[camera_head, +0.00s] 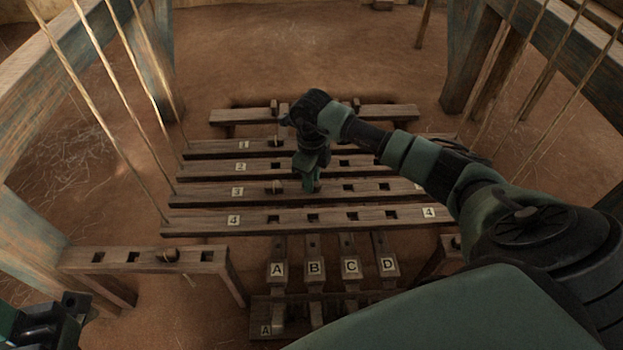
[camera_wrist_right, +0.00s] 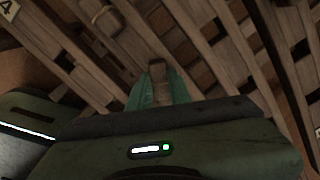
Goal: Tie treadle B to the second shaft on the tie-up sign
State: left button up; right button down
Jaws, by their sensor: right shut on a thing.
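Treadle B (camera_head: 314,284) lies front centre in the head view, between treadles A and C. The second shaft (camera_head: 208,172), labelled 2, is one of several slotted wooden bars behind the treadles. My right gripper (camera_head: 310,186) points down over the bars around shafts 2 and 3, in line with treadle B, hiding the slots there. In the right wrist view its green fingers (camera_wrist_right: 158,90) are shut on a small wooden peg (camera_wrist_right: 157,70); whether the peg sits in a slot cannot be told. My left gripper (camera_head: 62,318) is at the bottom left, its jaws unclear. No tie-up sign shows.
Pegs stand in shaft 1 (camera_head: 277,141) and shaft 3 (camera_head: 276,187) in the column left of my right gripper. A slotted bench (camera_head: 135,257) with a peg stands at left. Upright cords (camera_head: 118,120) and frame posts (camera_head: 470,60) flank the bars.

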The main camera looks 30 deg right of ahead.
dwell(0.3)
jog(key=c, duration=1.2)
grip_release()
jog(key=shift+c, duration=0.2)
jog(key=shift+r, duration=0.1)
